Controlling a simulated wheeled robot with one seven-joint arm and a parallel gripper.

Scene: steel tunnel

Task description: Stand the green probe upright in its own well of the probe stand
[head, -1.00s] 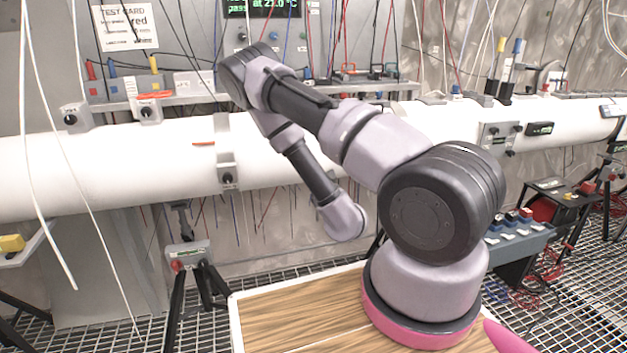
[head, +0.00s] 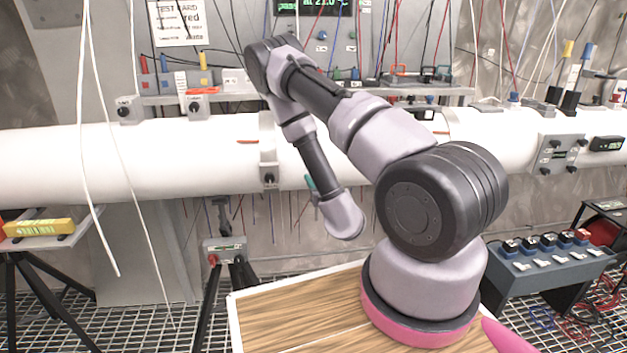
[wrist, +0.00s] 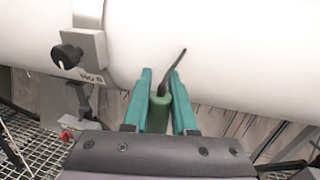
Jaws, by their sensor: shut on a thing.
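The green probe (wrist: 158,112) is a short green cylinder with a dark lead rising from its top. It shows in the wrist view between the teal fingers of my gripper (wrist: 160,84), which are shut on it. In the head view my arm hides most of the gripper (head: 310,184); only a bit of teal shows, before the lower edge of the white pipe. A grey rack (head: 176,82) on the shelf at upper left holds red, blue and yellow upright pieces, with a gap between blue and yellow. It looks like the probe stand; its wells are too small to make out.
The white pipe (head: 75,165) crosses the view, with a clamp and knob (wrist: 68,54) near my gripper. White cables (head: 104,160) hang at left. A tripod box (head: 224,250) stands below the pipe. A blue-grey switch box (head: 550,262) is at right.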

